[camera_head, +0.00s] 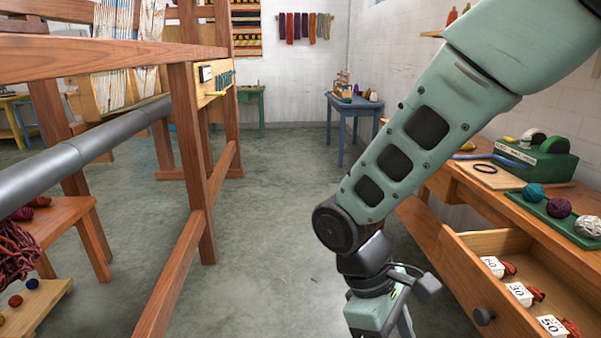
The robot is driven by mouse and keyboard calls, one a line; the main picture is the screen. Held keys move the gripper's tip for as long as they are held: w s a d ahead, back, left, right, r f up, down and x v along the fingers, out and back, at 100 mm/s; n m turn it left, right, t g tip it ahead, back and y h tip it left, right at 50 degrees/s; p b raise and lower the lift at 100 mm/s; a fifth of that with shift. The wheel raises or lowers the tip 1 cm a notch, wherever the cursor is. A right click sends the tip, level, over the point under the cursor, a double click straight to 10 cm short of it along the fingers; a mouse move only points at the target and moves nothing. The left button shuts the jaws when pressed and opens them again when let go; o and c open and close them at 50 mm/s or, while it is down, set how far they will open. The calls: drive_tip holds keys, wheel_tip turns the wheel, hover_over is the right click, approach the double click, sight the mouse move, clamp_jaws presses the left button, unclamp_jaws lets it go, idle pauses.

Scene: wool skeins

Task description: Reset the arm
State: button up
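My arm (420,140) comes in from the top right and reaches down to the bottom middle, over the floor between the wooden loom and the workbench. Its wrist hangs low, left of the open drawer. My gripper (393,328) shows only in part at the bottom edge. Its fingertips are cut off by the frame, so I cannot see whether it is open or holds anything.
The loom frame (190,165) stands close on the left. On the right the workbench drawer (505,245) is pulled out, with numbered tags (518,294) and red skeins inside. Balls of wool (558,207) sit on the bench. The middle floor (275,200) is clear.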

drive_tip(key=s+r+m+t+y, duration=0.3)
drive_tip(key=s+r+t+y, duration=0.15)
drive_tip(key=s+r, duration=0.35)
wheel_tip(320, 180, up, 13)
drive_tip(key=p, duration=1.4)
drive_tip(key=shift+s+d+r+g+p, duration=0.15)
drive_tip(key=shift+s+g+p, duration=0.25)
drive_tip(key=shift+s+g, duration=0.05)
drive_tip(key=shift+y, duration=0.25)
